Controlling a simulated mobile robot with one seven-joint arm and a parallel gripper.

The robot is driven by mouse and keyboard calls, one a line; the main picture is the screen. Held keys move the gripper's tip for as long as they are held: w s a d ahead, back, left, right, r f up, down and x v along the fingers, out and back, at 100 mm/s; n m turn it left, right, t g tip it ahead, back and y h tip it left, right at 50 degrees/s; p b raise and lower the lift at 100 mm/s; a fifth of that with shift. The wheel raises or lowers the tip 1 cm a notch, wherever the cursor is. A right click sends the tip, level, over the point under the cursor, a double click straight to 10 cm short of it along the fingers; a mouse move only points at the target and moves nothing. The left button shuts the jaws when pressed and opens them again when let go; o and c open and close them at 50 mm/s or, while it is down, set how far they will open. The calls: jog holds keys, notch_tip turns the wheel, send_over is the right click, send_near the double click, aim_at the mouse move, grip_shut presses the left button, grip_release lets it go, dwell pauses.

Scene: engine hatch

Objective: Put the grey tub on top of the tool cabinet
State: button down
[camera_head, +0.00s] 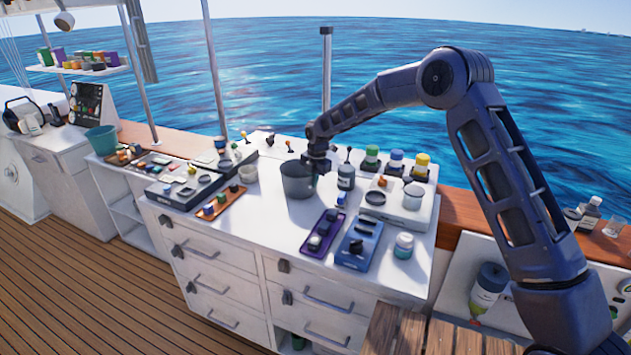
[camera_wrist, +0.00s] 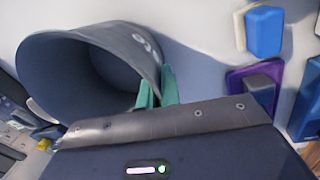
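The grey tub (camera_head: 297,181) is upright at the white drawer cabinet's top (camera_head: 262,215), near its middle; I cannot tell whether its base touches the surface. I take this drawer unit to be the tool cabinet. My gripper (camera_head: 313,168) is at the tub's right rim. In the wrist view the tub (camera_wrist: 75,70) fills the upper left with its open mouth showing. The two green fingers of my gripper (camera_wrist: 158,88) are close together, one on each side of the tub's wall, and look shut on it. The fingertips are partly hidden.
Trays of small parts (camera_head: 185,190) lie to the left. The cabinet top just before the tub is bare. A teal bucket (camera_head: 102,139) is further left.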

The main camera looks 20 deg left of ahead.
jog(key=shift+f, duration=0.1)
jog(key=c, duration=1.6)
grip_release()
notch_tip(320, 180, up, 12)
jog(key=d, duration=0.1)
jog(key=shift+s+d, duration=0.15)
jog(key=shift+d, duration=0.15)
